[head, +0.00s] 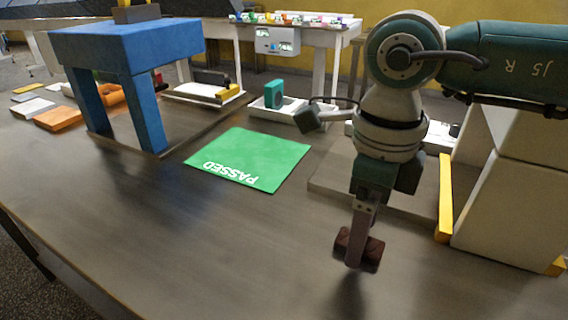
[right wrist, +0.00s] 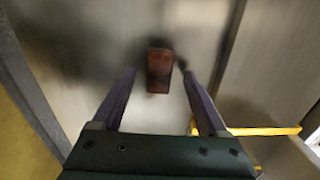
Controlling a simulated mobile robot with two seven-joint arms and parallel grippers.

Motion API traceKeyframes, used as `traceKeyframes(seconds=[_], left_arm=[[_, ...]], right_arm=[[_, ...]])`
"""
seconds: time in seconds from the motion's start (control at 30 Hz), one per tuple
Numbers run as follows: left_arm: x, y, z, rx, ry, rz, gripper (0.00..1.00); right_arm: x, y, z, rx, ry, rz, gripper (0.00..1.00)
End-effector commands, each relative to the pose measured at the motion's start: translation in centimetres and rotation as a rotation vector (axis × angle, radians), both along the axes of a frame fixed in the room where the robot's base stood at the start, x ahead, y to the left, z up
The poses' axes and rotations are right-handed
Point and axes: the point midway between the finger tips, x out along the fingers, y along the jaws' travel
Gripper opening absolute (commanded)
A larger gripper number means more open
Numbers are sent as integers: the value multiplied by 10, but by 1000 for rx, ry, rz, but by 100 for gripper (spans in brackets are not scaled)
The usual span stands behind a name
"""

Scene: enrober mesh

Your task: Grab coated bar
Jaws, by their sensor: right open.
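The coated bar (head: 373,252) is a small dark reddish-brown block at the front right of the table in the head view. In the right wrist view the bar (right wrist: 159,70) lies between the lines of the two fingertips. My right gripper (head: 356,262) points down at the bar, and its near finger hides the bar's middle. In the right wrist view my right gripper (right wrist: 159,76) is open, with a gap on each side of the bar. I cannot tell whether the fingers reach down around it. My left gripper is not in view.
A green mat marked PASSED (head: 250,160) lies left of my right arm. A blue gate-like stand (head: 130,45) is at the left. A grey plate with a yellow strip (head: 445,195) and a pale block (head: 515,210) stand at the right.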

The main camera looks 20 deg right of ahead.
Motion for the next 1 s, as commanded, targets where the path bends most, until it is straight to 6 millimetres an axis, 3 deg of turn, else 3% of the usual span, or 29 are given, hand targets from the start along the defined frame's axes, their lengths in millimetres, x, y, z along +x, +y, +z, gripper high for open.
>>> traceKeyframes(seconds=[0.1, 0.3, 0.9, 1.0], left_arm=[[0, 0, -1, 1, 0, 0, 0], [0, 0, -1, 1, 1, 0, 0], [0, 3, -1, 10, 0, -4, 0], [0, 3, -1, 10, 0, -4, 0]], right_arm=[[0, 0, -10, -1, 0, -1, 76], [0, 0, -10, -1, -1, 0, 76], [0, 0, -10, 0, -1, 0, 10], [0, 0, -10, 0, -1, 0, 9]])
